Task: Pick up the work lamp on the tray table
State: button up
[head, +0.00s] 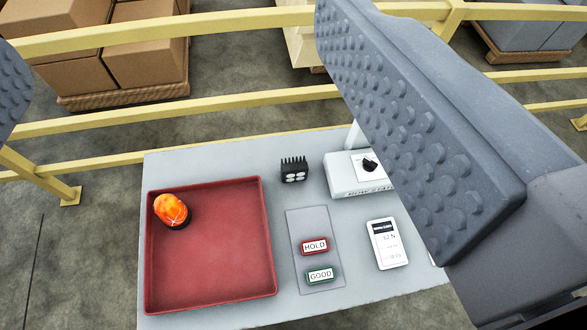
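The work lamp (294,171) is a small black block with a finned top and pale round lights on its front. It stands on the light grey tray table (215,163), near its back edge and right of the red tray. My gripper (172,85) is open and empty. Its large grey studded right finger covers much of the right side of the view, and only a bit of the left finger shows at the left edge. The lamp shows in the gap between them, apart from both, and nothing covers it.
A red tray (212,296) holds an orange beacon (171,209). A grey pad (309,224) bears HOLD (314,246) and GOOD (320,275) tags. A white box with a black knob (345,185) and a white meter (387,243) stand right. Yellow rails (200,110) run behind.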

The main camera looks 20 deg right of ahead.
aim_at(296, 171)
jog(key=u, duration=1.65)
jog(key=k, duration=0.75)
jog(key=z, duration=1.25)
jog(key=i, duration=1)
jog(key=u, duration=0.05)
